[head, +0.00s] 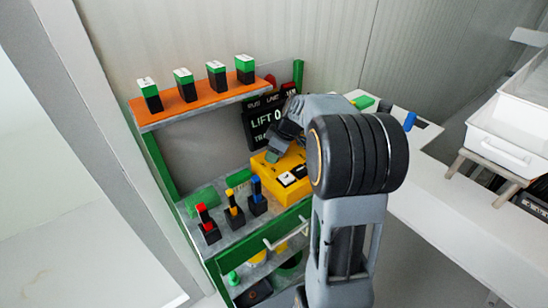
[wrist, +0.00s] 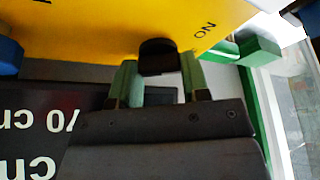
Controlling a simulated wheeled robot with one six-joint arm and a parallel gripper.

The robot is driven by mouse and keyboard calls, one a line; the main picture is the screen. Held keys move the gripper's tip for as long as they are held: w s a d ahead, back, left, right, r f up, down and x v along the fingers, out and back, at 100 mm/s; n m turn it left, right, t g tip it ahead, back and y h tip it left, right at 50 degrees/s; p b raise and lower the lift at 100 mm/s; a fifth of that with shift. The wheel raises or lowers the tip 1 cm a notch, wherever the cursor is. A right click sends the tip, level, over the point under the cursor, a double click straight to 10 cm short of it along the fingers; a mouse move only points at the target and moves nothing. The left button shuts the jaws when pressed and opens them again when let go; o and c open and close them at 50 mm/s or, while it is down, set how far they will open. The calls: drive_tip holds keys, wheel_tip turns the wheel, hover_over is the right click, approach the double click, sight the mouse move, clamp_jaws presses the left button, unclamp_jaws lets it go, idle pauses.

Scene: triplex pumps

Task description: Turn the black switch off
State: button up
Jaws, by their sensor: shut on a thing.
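The yellow switch box (head: 290,196) stands on the green-framed bench. In the wrist view its yellow face (wrist: 85,22) fills the top, with "ON" lettering near the black switch (wrist: 157,58). The switch is a dark knob standing out from the yellow face. My gripper (wrist: 158,78) has one pale green finger on each side of the switch and is shut on it. In the head view my gripper (head: 272,152) is at the back of the yellow box, and I cannot make out the held switch there.
An orange shelf (head: 200,102) with several green-and-black blocks is above left. Red, yellow and blue toggle switches (head: 232,208) stand left of the box. A dark display (head: 262,118) is behind it. White trays (head: 505,145) are at the right.

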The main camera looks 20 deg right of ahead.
drive_tip(key=m+h+b, duration=0.1)
drive_tip(key=m, duration=0.2)
drive_tip(key=shift+a+t, duration=0.1)
drive_tip(key=shift+t, duration=0.3)
drive_tip(key=shift+m+h, duration=0.6)
drive_tip(key=shift+m, duration=1.1)
drive_tip(key=shift+m+t, duration=0.3)
drive_tip(key=o, duration=0.6)
drive_tip(key=shift+o, duration=0.2)
drive_tip(key=a+v, duration=0.1)
drive_tip(key=v, duration=1.2)
drive_tip(key=shift+d+r, duration=0.4)
drive_tip(key=shift+r, duration=0.05)
drive_tip(key=shift+s, duration=0.1)
